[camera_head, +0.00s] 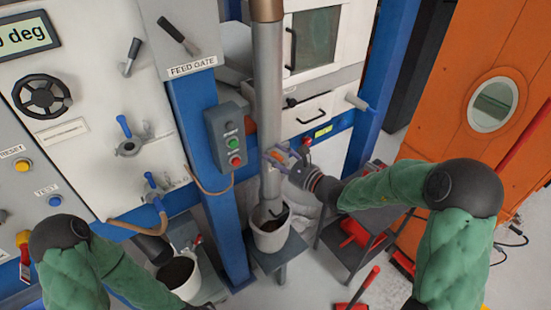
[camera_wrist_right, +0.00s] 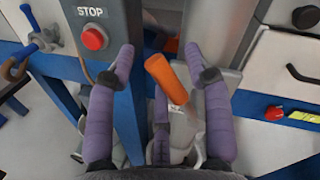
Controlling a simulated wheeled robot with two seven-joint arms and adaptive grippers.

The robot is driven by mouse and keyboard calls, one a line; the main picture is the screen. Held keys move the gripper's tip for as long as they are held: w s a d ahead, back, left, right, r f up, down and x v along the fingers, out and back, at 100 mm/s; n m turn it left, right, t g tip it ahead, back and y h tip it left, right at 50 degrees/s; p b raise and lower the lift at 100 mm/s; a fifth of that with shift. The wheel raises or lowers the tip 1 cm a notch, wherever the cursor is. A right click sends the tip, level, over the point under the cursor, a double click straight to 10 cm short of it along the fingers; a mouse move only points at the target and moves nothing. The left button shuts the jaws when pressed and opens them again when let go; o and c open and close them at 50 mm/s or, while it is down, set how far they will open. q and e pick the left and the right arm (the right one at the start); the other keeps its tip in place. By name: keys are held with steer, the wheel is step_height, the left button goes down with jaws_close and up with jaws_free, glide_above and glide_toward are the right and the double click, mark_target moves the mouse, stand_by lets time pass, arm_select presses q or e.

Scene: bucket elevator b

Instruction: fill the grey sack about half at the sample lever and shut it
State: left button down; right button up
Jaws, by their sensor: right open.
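My right gripper (camera_head: 272,156) is open beside the grey vertical pipe (camera_head: 269,100). A whitish patch beside the bucket under the pipe in the head view is also too small to identify.
A white bucket (camera_head: 268,238) stands under the pipe and another bucket (camera_head: 190,284) with dark contents is left of it. The control box (camera_head: 226,135) with a red stop button (camera_wrist_right: 94,39) is close to my right gripper. A dark shelf (camera_head: 345,222) stands to the right.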

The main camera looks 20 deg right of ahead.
steer(key=shift+w+a, duration=0.1)
steer(key=shift+w, duration=0.05)
jaws_close()
steer(key=shift+w+d+r+m+t+p, duration=0.15)
steer(key=shift+d+r+m+t+p, duration=0.2)
steer(key=shift+m, duration=0.45)
steer(key=shift+w+d+r+m+t+p, duration=0.15)
steer(key=shift+d+m+p, duration=0.25)
steer(key=shift+m, duration=0.4)
jaws_free()
steer(key=r+v, duration=0.1)
steer(key=v, duration=1.1)
steer(key=shift+f, duration=0.45)
